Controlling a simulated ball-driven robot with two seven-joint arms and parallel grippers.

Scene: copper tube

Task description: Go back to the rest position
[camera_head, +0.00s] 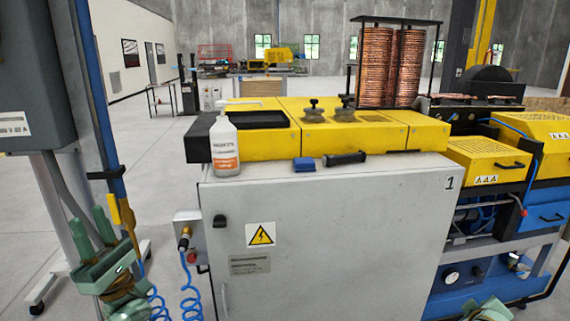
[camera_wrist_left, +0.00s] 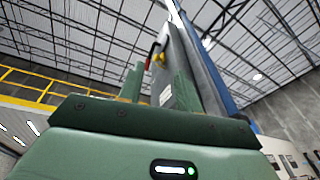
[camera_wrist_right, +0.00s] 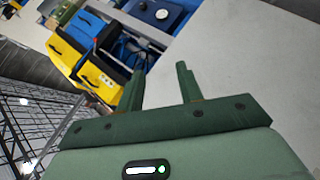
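My left gripper (camera_head: 92,232) is at the lower left in the head view, in front of the blue post and left of the grey machine cabinet. Its two green fingers stand apart with nothing between them. The fingers also show in the left wrist view (camera_wrist_left: 158,85), pointing up past a grey box toward the roof. My right gripper (camera_wrist_right: 162,85) shows in the right wrist view with its fingers apart and empty, beside the pale cabinet face. In the head view only a green piece of my right arm (camera_head: 488,310) shows at the bottom edge.
The grey cabinet (camera_head: 330,240) fills the middle. A white spray bottle (camera_head: 224,148), a blue block (camera_head: 304,165) and a black-handled tool (camera_head: 344,159) are on its top. Copper coils (camera_head: 376,66) stand behind. Blue coiled hoses (camera_head: 190,304) hang beside my left gripper. Open floor (camera_head: 140,110) lies at the left.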

